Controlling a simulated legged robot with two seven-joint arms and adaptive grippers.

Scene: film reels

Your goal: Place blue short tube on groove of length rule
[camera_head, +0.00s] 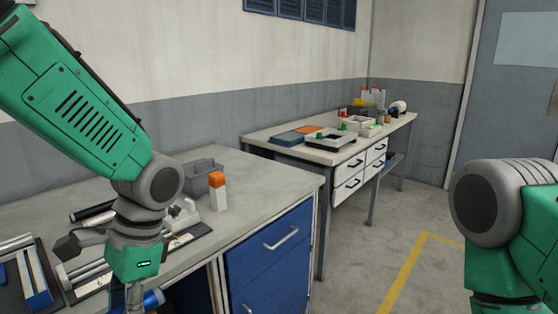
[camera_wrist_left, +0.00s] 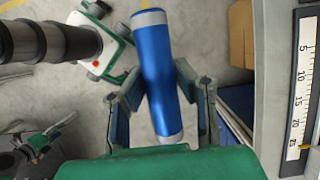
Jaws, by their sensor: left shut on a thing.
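The blue short tube (camera_wrist_left: 157,76) has a blue body and silver-grey ends. In the left wrist view it sits between the fingers of my left gripper (camera_wrist_left: 160,92), shut on it, and it leans slightly in the picture. In the head view a bit of the blue tube (camera_head: 153,299) shows at the bottom edge, by my left gripper (camera_head: 135,298), whose fingers are mostly cut off. The length rule (camera_wrist_left: 300,95), a pale strip with black numbers, lies at the right in the left wrist view, apart from the tube. Its groove is not clear. My right gripper is out of view.
The near workbench (camera_head: 255,183) holds a grey bin (camera_head: 203,178), an orange-and-white block (camera_head: 217,192) and a tray with a blue bar (camera_head: 36,287) at the left. A blue drawer cabinet (camera_head: 270,250) stands below. The bench's right part is clear.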

